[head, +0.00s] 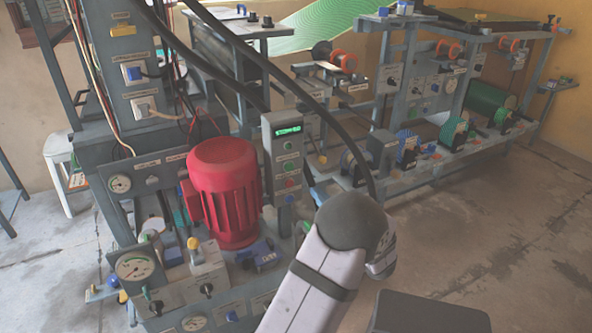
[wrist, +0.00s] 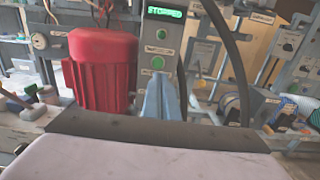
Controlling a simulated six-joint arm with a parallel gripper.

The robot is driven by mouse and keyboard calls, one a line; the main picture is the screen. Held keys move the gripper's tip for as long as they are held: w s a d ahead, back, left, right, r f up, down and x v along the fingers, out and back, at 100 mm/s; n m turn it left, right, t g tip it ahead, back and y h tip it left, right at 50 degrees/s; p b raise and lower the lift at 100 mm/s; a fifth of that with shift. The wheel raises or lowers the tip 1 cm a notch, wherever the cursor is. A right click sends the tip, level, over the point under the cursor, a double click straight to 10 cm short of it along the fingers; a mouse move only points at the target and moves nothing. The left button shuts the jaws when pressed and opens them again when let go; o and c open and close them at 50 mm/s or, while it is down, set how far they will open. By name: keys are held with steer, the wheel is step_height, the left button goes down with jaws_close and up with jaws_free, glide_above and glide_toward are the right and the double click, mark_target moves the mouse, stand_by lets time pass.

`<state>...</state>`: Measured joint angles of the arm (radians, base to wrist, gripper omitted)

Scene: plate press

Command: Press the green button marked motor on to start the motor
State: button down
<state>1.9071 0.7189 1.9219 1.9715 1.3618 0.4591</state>
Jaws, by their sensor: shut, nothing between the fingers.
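A grey control box (head: 270,165) stands just right of the red motor (head: 222,190). It has a lit green display (head: 289,131) and a column of small buttons: an upper green button (head: 290,146), another green button (head: 289,165), a red button (head: 290,182) and a green one (head: 290,198) at the bottom. The labels are too small to read. In the wrist view, two green buttons show, the upper (wrist: 161,34) and the one below (wrist: 157,62). My gripper (wrist: 158,78) is shut and empty, in front of the box's lower part, hiding the lower buttons. Contact cannot be judged.
Black cables arch over the box. A pressure gauge (head: 134,266) and a yellow-topped switch box (head: 205,272) sit in front of the motor. A bench of equipment (head: 430,170) stands behind at right. The concrete floor (head: 520,240) at right is clear.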

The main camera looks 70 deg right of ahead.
mark_target(291, 164)
steer(key=shift+w, duration=0.1)
steer(key=b+x, duration=0.1)
steer(key=x, duration=1.3)
steer(key=shift+f+b, duration=0.1)
steer(key=shift+b, duration=0.25)
